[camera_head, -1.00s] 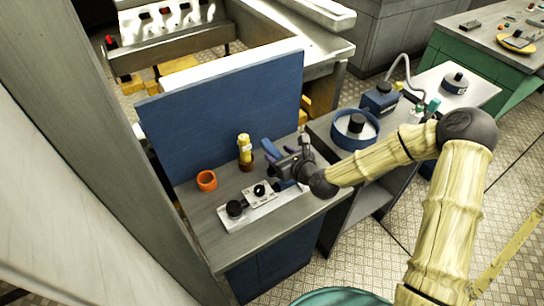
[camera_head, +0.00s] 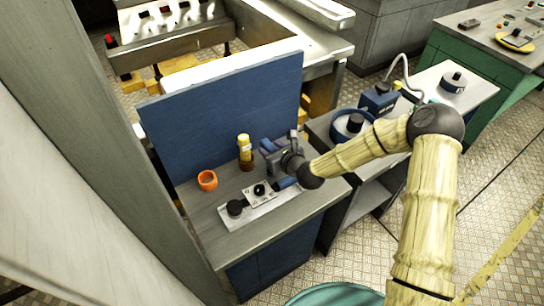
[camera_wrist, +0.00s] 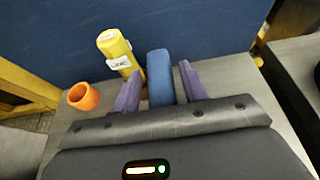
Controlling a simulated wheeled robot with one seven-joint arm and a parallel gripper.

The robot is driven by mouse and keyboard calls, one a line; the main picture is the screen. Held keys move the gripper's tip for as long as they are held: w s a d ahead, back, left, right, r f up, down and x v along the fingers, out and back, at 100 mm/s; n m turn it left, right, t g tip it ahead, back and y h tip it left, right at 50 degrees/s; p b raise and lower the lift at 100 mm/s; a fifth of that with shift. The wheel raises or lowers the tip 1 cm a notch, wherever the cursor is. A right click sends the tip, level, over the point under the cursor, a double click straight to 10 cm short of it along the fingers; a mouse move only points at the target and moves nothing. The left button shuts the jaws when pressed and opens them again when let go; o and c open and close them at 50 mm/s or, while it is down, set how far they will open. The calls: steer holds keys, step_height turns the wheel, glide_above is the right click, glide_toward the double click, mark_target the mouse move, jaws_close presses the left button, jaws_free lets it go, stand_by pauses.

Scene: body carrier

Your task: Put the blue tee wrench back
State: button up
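The blue tee wrench appears as a rounded blue bar between my fingers (camera_wrist: 160,80) in the wrist view. In the head view its blue part (camera_head: 267,146) is partly hidden by my gripper (camera_head: 272,153), over the back right of the bench top. The two purple fingers of my gripper (camera_wrist: 160,88) stand on either side of the blue bar in the wrist view. A narrow gap seems to show on each side, so the fingers look open around it. The lower part of the wrench is hidden.
A yellow bottle (camera_head: 245,147) and an orange cup (camera_head: 207,180) stand left of my gripper. A pale plate (camera_head: 232,222) with black knobs lies in front, with a blue piece (camera_head: 285,183) at its right end. A blue upright panel (camera_head: 220,115) closes the back.

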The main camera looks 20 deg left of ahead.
jaws_close()
steer(key=shift+r, duration=0.15)
step_height(320, 180, up, 10)
steer(key=shift+f+b, duration=0.15)
steer(key=shift+b, duration=0.6)
